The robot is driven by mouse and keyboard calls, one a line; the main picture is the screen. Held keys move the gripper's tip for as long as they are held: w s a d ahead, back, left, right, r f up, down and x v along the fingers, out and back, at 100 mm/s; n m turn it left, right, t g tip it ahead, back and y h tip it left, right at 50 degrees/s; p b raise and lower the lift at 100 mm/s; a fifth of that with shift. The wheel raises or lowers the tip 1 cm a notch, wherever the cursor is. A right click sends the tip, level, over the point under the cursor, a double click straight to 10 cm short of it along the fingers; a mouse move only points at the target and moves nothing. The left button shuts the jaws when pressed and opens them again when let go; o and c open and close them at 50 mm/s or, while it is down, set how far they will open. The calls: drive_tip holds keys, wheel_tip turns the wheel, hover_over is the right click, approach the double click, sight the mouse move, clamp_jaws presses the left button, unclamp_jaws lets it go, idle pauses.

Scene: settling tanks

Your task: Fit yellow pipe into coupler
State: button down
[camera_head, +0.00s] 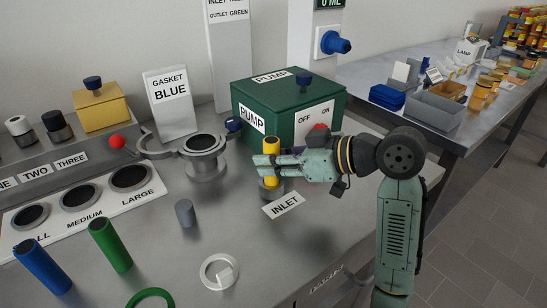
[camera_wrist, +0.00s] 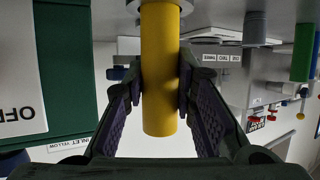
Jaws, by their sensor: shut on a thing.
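The yellow pipe (camera_head: 270,181) stands upright in my gripper (camera_head: 268,168), in front of the green pump box. Its top shows just above the fingers. In the wrist view the yellow pipe (camera_wrist: 160,60) runs between the two finger pads of my gripper (camera_wrist: 160,95), which are shut on it. The grey inlet coupler (camera_head: 271,193) is directly under the pipe, behind the INLET label (camera_head: 284,205). The pipe's lower end meets the coupler's mouth; how deep it sits inside, I cannot tell. The coupler's rim also shows at the wrist view's top edge (camera_wrist: 186,7).
The pump box (camera_head: 285,110) stands close behind my gripper. A flanged grey port (camera_head: 205,165) with an open clamp is to the left. A white ring (camera_head: 218,272) lies in front.

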drive_tip(key=shift+f+b, duration=0.8)
drive_tip(key=shift+f, duration=0.3)
drive_tip(key=c, duration=1.2)
unclamp_jaws()
drive_tip(key=shift+c, duration=0.2)
drive_tip(key=v, duration=1.2)
